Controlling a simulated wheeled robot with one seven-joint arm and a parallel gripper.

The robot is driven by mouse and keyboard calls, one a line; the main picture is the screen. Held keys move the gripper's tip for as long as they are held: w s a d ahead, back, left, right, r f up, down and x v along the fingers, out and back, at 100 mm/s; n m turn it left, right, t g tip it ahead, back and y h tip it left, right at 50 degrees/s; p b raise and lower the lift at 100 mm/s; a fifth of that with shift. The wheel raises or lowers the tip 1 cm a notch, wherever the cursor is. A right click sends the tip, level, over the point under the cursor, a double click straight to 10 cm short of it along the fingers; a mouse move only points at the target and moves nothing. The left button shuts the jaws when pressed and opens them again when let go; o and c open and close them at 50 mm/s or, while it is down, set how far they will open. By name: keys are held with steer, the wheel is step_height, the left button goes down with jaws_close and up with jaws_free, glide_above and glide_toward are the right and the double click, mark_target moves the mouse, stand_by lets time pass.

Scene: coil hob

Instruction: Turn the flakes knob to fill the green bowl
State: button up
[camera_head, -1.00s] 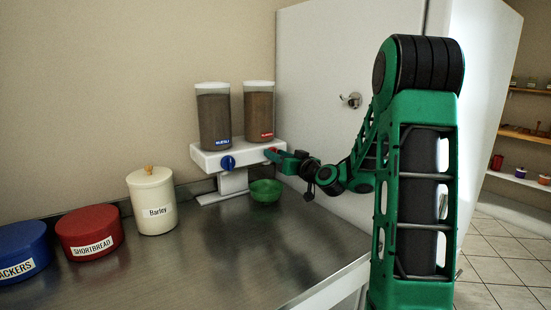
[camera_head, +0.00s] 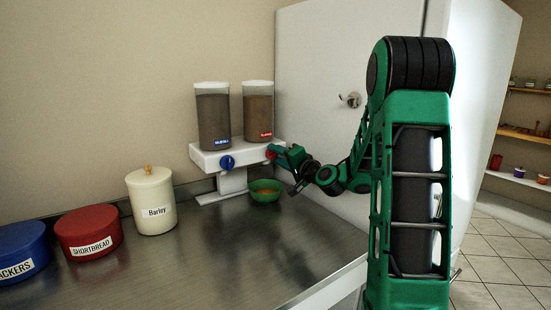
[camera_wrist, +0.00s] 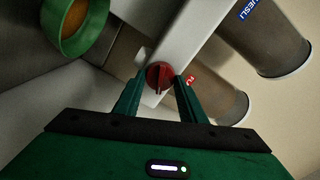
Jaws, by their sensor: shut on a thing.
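The white dispenser (camera_head: 205,161) stands on the counter with two clear canisters. The blue knob (camera_head: 227,162) is under the left canister, labelled muesli. The red knob (camera_head: 271,152) is under the right canister (camera_head: 258,112), which has a red label. My gripper (camera_head: 275,153) is shut on the red knob; in the wrist view the fingers (camera_wrist: 158,90) are on both sides of the red knob (camera_wrist: 157,72). The green bowl (camera_head: 264,197) sits on the counter below the red knob and holds orange-brown flakes. The bowl also shows in the wrist view (camera_wrist: 98,20).
A cream Barley jar (camera_head: 152,205), a red Shortbread tin (camera_head: 89,238) and a blue Crackers tin (camera_head: 22,252) stand on the left of the counter. A white door-like panel (camera_head: 320,70) stands behind my arm. The counter's front middle is clear.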

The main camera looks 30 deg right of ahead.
steer(key=m, duration=0.4)
steer(key=shift+d+f+m, duration=0.1)
steer(key=shift+f+m, duration=0.15)
steer(key=shift+m, duration=0.15)
stand_by(0.4)
steer(key=o, duration=1)
steer(key=s, duration=1)
steer(key=shift+s+d, duration=0.15)
steer(key=shift+s, duration=0.2)
